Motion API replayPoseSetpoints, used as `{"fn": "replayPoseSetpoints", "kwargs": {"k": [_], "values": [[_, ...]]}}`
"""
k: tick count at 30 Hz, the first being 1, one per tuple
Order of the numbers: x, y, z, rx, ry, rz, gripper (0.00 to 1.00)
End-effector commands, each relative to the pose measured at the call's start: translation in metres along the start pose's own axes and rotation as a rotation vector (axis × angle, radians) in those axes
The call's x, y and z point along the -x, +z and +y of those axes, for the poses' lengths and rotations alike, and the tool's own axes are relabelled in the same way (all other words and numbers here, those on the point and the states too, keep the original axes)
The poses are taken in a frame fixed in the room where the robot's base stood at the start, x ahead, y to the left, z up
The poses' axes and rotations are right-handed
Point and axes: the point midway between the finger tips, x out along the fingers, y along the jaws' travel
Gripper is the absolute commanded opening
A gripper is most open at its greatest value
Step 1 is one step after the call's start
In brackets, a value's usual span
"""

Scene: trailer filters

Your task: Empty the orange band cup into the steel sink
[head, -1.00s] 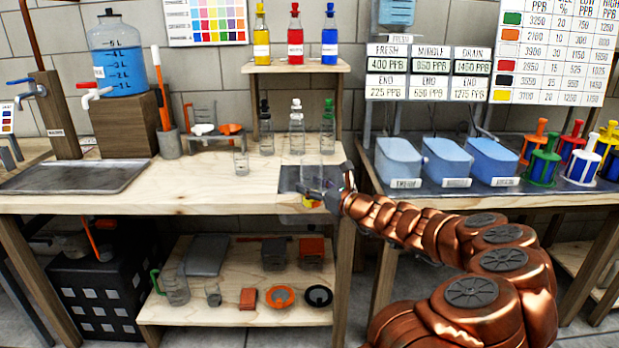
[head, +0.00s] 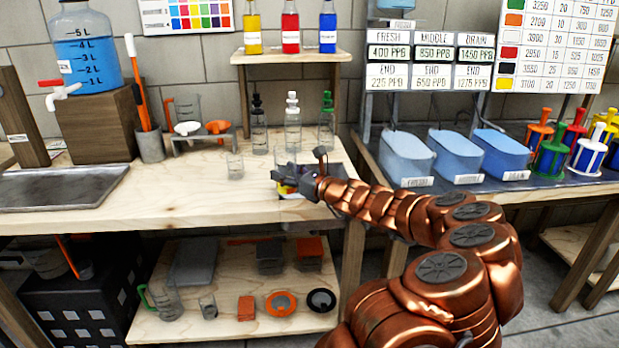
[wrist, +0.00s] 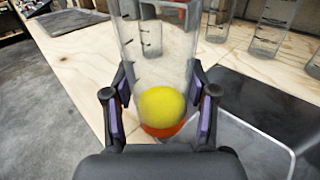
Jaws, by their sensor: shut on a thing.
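The orange band cup (wrist: 155,45) is clear, with dark marks, a rounded yellow mass in its lower part and orange at its base. My gripper (wrist: 160,103) is shut on it, one finger on each side, in the wrist view. In the head view my gripper (head: 292,180) is over the right part of the wooden bench, where the cup is hard to make out and a bit of yellow shows. The steel sink (head: 60,188) is a shallow grey basin at the bench's left end, well left of my gripper.
A small clear beaker (head: 235,166) and several bottles (head: 292,125) stand behind my gripper. A rack with funnels (head: 205,140) and a blue water tank (head: 85,55) stand farther left. Blue tubs (head: 405,155) are at right. The bench's front left-middle is clear.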

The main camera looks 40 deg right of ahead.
Motion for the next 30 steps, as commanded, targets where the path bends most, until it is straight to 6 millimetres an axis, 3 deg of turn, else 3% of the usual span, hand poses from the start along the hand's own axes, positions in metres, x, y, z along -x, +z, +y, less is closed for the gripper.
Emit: {"fn": "replayPoseSetpoints", "kwargs": {"k": [13,30], "values": [[0.000,0.006,-0.002,-0.058,0.000,0.001,0.02],[0.000,0.016,-0.011,-0.337,0.000,0.003,0.02]]}}
